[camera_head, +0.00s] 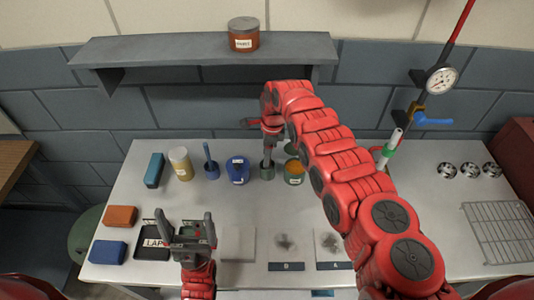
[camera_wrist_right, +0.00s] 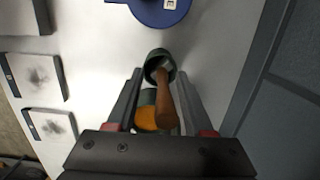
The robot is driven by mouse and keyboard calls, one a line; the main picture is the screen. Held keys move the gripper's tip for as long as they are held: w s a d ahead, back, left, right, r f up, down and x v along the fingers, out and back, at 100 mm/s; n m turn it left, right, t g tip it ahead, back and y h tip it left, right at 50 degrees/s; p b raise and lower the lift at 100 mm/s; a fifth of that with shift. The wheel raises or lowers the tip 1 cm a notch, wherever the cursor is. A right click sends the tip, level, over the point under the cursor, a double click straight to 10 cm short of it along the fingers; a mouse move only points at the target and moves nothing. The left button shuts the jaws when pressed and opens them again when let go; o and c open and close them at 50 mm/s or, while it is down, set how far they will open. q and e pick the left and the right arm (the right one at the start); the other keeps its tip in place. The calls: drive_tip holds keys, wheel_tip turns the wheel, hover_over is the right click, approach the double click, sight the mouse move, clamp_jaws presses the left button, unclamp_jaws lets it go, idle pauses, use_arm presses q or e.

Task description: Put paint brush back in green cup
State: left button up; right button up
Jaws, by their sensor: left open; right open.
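The green cup (camera_wrist_right: 152,70) is in the right wrist view, just beyond my right fingertips; it also shows in the head view (camera_head: 267,172). The paint brush (camera_wrist_right: 166,105) has a brown wooden handle and stands tilted with its lower end in the cup. My right gripper (camera_wrist_right: 160,78) is open, with one finger on each side of the handle and not visibly closed on it; it also shows in the head view (camera_head: 268,158). The bristles are hidden. My left gripper (camera_head: 184,232) is open and empty above the table's front left.
A blue container (camera_head: 238,172) stands left of the green cup, and a jar with an orange label (camera_head: 294,172) stands right. A small blue cup (camera_head: 211,170) holds a blue stick. A black tray (camera_head: 152,243) lies near my left gripper. A shelf (camera_head: 180,47) overhangs the back.

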drive_tip(key=r+p, duration=0.6)
drive_tip(key=r, duration=0.1)
drive_tip(key=d+r+p, duration=0.1)
drive_tip(key=r+p, duration=0.2)
drive_tip(key=shift+r+p, duration=0.15)
drive_tip(key=shift+p, duration=0.2)
drive_tip(key=shift+d+r+b, duration=0.1)
drive_tip(key=shift+r+b, duration=0.45)
drive_tip(key=shift+b, duration=0.1)
drive_tip(key=shift+r, duration=0.15)
